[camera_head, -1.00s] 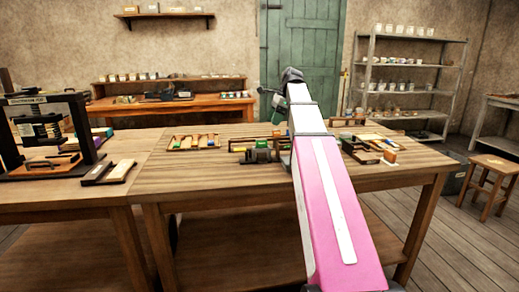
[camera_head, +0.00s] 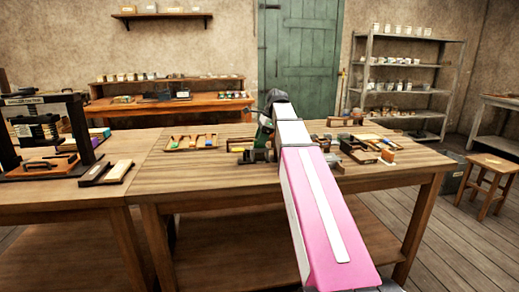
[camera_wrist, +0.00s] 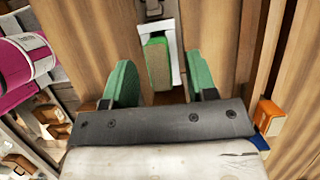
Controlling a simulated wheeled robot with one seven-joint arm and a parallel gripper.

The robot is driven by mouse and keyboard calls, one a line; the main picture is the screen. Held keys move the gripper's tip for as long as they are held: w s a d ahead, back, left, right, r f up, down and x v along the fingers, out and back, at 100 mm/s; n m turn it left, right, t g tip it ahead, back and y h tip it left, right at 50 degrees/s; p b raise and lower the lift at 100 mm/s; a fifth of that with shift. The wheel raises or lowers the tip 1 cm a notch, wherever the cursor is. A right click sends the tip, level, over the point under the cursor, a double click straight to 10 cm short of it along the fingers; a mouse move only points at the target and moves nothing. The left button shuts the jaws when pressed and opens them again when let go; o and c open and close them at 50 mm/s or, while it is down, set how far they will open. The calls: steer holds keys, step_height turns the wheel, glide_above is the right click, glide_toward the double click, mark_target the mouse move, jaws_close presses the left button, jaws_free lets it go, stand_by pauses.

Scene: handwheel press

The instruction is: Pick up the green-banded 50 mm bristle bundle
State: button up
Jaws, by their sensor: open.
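In the wrist view, a block with green edges and a brown, bristle-like face (camera_wrist: 157,64) stands in front of a pale plate; it looks like the green-banded bundle. My gripper (camera_wrist: 159,68) is open, with one green finger on each side of it. Gaps show between the block and both fingers, so they appear apart. In the head view my gripper (camera_head: 264,132) is low over the middle of the table (camera_head: 215,172), partly hidden by my arm. The bundle cannot be made out there.
A small orange block (camera_wrist: 269,115) lies right of my gripper in the wrist view. In the head view, a tray of coloured items (camera_head: 193,148) is left and wooden trays (camera_head: 368,151) are right. A black handwheel press (camera_head: 83,130) stands far left. The front of the table is clear.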

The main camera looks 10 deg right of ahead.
steer(key=shift+x, duration=0.85)
jaws_close()
steer(key=shift+r, duration=0.1)
